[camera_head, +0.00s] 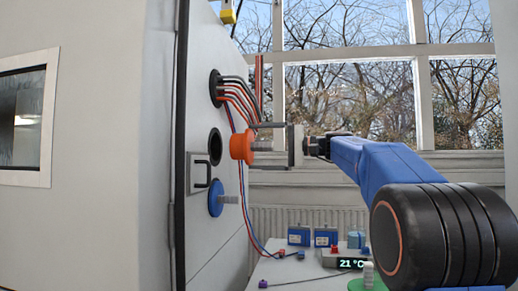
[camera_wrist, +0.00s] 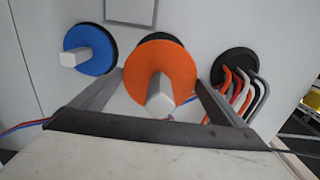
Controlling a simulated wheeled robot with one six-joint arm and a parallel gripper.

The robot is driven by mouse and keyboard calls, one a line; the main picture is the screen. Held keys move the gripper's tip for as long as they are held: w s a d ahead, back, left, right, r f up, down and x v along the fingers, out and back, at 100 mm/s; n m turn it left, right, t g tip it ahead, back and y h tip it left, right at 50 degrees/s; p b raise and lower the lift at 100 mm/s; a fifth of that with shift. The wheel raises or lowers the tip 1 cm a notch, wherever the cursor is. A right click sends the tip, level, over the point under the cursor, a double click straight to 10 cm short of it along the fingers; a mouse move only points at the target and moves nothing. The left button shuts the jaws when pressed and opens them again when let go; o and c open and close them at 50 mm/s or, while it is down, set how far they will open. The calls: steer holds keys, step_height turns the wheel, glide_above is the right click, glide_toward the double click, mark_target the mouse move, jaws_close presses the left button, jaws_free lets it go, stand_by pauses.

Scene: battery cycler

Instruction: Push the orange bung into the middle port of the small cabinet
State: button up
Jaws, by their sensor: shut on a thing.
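The orange bung (camera_head: 237,147) is a round disc with a grey square handle (camera_head: 262,146). My gripper (camera_head: 250,147) is shut on it, with a finger at each side of the disc's rim. It faces the middle port (camera_head: 215,147), a dark, empty, black-rimmed hole in the pale cabinet wall (camera_head: 205,95). A small gap shows between bung and port. In the wrist view the orange bung (camera_wrist: 155,68) covers most of the middle port, leaving a black arc of rim (camera_wrist: 168,35) above it. The bung's back is hidden there.
Red, black and grey cables (camera_head: 235,95) leave the upper port close to my gripper. A blue bung (camera_head: 216,198) fills the lower port. A bench below holds blue boxes (camera_head: 299,236) and a temperature display (camera_head: 350,264).

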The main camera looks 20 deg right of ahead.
mark_target(251, 147)
steer(key=shift+x, duration=2.1)
steer(key=shift+x, duration=2.7)
stand_by(3.2)
